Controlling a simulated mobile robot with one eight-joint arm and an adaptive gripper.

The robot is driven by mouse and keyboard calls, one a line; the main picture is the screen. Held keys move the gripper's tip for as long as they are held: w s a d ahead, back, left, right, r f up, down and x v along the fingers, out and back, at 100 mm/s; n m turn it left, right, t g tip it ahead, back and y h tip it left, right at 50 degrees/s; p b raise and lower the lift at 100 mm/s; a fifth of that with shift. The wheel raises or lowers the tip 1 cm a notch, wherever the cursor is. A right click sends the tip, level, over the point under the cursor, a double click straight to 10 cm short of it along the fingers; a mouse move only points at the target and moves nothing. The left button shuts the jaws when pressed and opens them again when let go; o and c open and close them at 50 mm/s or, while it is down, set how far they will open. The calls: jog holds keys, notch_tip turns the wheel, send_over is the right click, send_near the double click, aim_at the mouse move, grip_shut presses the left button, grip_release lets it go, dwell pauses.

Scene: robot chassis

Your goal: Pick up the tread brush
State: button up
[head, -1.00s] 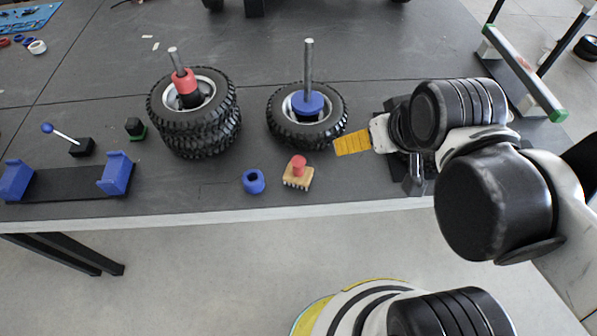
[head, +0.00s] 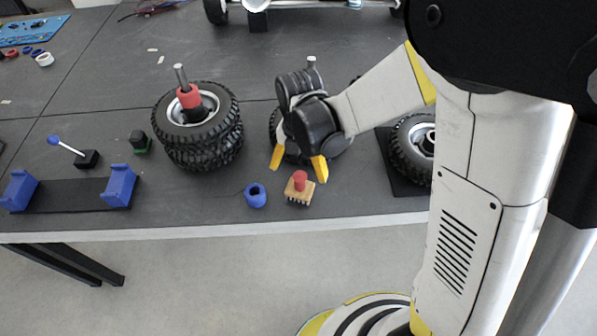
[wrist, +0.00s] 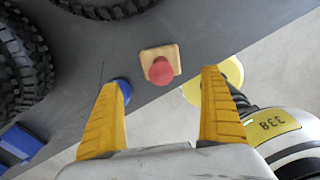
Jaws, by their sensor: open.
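The tread brush (head: 299,190) stands on the table near its front edge, bristles down, with a tan wooden block and a red knob on top. In the wrist view the brush (wrist: 160,64) is seen from above, ahead of and between the two yellow fingertips. My gripper (head: 298,166) is open and empty, above and just behind the brush in the head view. In the wrist view my gripper (wrist: 164,78) has a wide gap between its fingers, and neither touches the brush.
A blue ring (head: 255,195) sits close left of the brush. Stacked tires (head: 205,145) on a post stand further left. Another tire with a post is mostly hidden behind my gripper. A tire (head: 410,155) lies at right, partly behind my arm. The table's front edge (head: 200,232) is near.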

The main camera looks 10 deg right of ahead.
aim_at(300, 175)
notch_tip(300, 175, down, 10)
jog(key=b, duration=0.4)
jog(key=shift+w+d+b, duration=0.1)
jog(key=shift+d+b, duration=0.05)
jog(key=shift+b, duration=0.15)
jog(key=c, duration=1.5)
jog(key=shift+o, duration=0.2)
jog(key=shift+r, duration=0.15)
notch_tip(300, 175, up, 4)
jog(key=p, duration=0.2)
jog(key=shift+r+p, duration=0.2)
jog(key=shift+p, duration=0.15)
jog(key=s+d+r+p, duration=0.3)
jog(key=d+r, duration=0.3)
jog(key=d, duration=0.5)
jog(key=shift+d+r+p, duration=0.2)
jog(key=shift+p, duration=0.15)
